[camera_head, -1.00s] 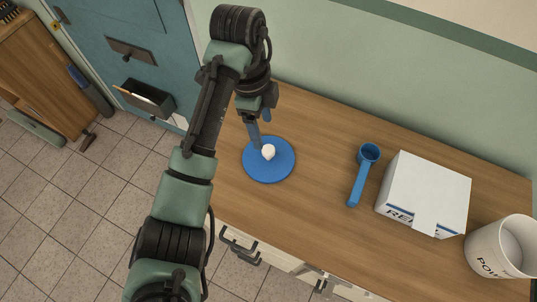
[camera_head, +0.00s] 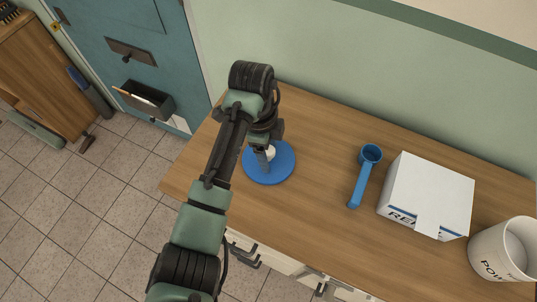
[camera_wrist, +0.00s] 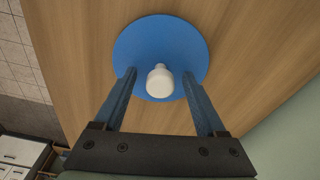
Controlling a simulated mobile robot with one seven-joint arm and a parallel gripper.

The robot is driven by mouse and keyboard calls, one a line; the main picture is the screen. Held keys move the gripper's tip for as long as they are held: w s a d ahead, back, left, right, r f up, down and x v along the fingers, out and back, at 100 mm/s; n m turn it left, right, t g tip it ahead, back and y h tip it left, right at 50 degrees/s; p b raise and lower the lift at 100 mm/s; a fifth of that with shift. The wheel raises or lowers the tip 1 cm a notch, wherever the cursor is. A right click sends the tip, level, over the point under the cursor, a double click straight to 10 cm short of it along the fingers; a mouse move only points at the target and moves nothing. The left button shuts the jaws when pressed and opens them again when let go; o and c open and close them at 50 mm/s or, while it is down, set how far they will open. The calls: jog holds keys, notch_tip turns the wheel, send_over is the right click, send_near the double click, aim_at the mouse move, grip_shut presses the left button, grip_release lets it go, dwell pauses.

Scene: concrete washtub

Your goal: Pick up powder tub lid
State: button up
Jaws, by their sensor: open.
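The powder tub lid (camera_head: 281,167) is a flat blue disc with a white knob (camera_wrist: 160,80) in its middle. It lies on the wooden counter, left of centre in the head view. In the wrist view the lid (camera_wrist: 160,35) lies just beyond the fingers. My gripper (camera_wrist: 162,77) is open, with one blue finger on each side of the knob and gaps between. In the head view my gripper (camera_head: 264,160) is over the lid and hides part of the knob. I cannot tell whether the fingertips touch the lid.
A blue scoop (camera_head: 364,177) lies to the right of the lid. Beyond it are a white box (camera_head: 430,190) and a white powder tub (camera_head: 493,262) at the right edge. The green wall is behind the wooden counter (camera_head: 310,205), which is bare between lid and scoop.

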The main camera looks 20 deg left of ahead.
grip_shut()
jog(key=shift+r, duration=0.15)
